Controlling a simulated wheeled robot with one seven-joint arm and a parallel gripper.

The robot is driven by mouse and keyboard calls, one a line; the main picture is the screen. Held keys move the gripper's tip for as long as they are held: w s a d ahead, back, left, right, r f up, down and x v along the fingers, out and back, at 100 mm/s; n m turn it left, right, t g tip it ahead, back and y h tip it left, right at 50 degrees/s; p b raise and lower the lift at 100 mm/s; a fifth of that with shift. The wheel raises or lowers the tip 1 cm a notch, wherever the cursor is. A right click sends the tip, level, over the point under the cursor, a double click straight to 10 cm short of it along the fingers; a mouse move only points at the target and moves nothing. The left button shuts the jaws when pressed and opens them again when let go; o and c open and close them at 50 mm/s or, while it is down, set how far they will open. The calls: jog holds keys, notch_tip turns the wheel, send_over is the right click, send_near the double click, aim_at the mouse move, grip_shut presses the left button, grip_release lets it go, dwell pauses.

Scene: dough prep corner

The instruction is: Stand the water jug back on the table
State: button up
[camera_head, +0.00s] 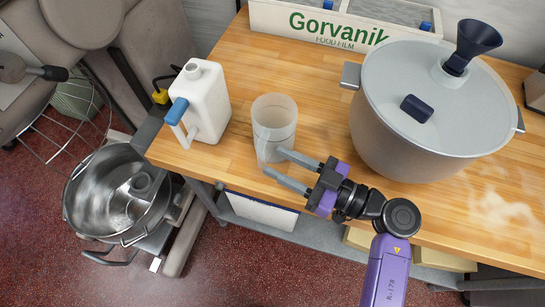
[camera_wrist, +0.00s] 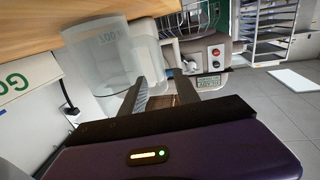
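The water jug (camera_head: 273,122) is a translucent, pale grey-white vessel standing upright on the wooden table near its front edge. Its round mouth faces up, and it looks empty. In the wrist view the jug (camera_wrist: 97,55) is at the upper left, against the wooden surface at the top of the picture. My gripper (camera_head: 275,163) is at the jug's lower front right, its two grey fingers apart. The upper fingertip overlaps the jug's side in the head view; I cannot tell whether it touches. Nothing shows held between the fingers (camera_wrist: 160,85).
A white jerrycan (camera_head: 205,105) with a blue cap stands left of the jug. A Gorvanik film box (camera_head: 285,22) lines the back. A steel mixer bowl (camera_head: 112,205) is below left.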

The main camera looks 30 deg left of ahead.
jog(key=d, duration=0.4)
jog(key=d+b, duration=0.1)
jog(key=d, duration=0.4)
jog(key=shift+w+d, duration=0.2)
jog(key=shift+d, duration=0.05)
jog(key=s+d+r+m+t+h, duration=0.2)
jog(key=s+d+r+m+t, duration=0.65)
jog(key=t, duration=1.05)
jog(key=s+d+f+m+g+h, duration=0.1)
jog(key=s+d+f+m+h, duration=0.3)
jog(key=s+d+h, duration=0.3)
jog(key=s+d+f+m+g+h, duration=0.2)
jog(key=s+d+f+m+h, duration=0.1)
jog(key=s+d+m+h, duration=0.3)
jog(key=s+d+h, duration=0.1)
jog(key=d+h, duration=0.1)
jog(key=h, duration=0.1)
jog(key=shift+d+f, duration=0.25)
jog(key=shift+f, duration=0.15)
